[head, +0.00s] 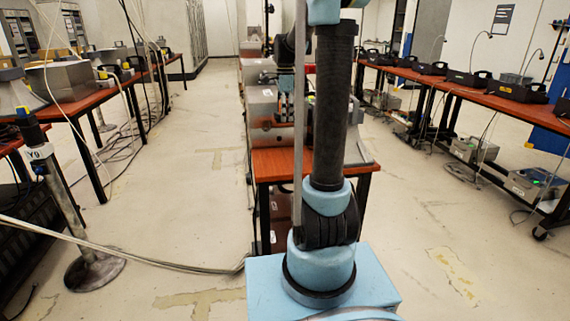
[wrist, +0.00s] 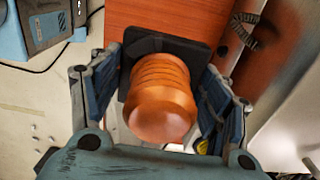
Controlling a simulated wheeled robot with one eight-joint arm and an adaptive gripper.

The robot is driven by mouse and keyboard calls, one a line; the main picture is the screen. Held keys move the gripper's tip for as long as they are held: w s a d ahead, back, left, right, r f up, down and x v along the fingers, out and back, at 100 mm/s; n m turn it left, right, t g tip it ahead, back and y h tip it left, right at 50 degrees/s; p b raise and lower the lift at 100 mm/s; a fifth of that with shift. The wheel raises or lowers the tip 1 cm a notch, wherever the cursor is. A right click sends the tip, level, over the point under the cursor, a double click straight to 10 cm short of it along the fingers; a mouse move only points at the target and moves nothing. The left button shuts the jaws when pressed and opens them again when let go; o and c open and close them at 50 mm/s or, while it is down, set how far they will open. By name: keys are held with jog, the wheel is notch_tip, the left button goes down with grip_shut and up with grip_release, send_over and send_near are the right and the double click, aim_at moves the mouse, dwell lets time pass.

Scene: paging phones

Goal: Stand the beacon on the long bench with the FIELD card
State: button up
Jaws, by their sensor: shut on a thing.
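The beacon (wrist: 160,98) is an orange ribbed dome on a black square base (wrist: 197,55) in the wrist view. My gripper (wrist: 155,85) has a finger on each side of it and is shut on it. The red-brown top of a bench (wrist: 160,15) lies beyond the base; I cannot tell whether the base touches it. In the head view my gripper (head: 286,108) is small, partly behind my arm, over the middle bench (head: 284,162). I cannot make out the beacon there. No FIELD card is readable in either view.
A long bench (head: 452,84) at the right carries several black phones (head: 515,90). Another bench (head: 90,101) stands at the left with metal boxes. A post on a round foot (head: 95,270) and a trailing cable (head: 130,249) are at the left. Floor aisles on both sides are mostly open.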

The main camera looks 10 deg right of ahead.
send_over(285, 161)
notch_tip(285, 161, down, 8)
jog(key=shift+w+d+f, duration=0.1)
jog(key=shift+f, duration=4.9)
jog(key=o, duration=1.3)
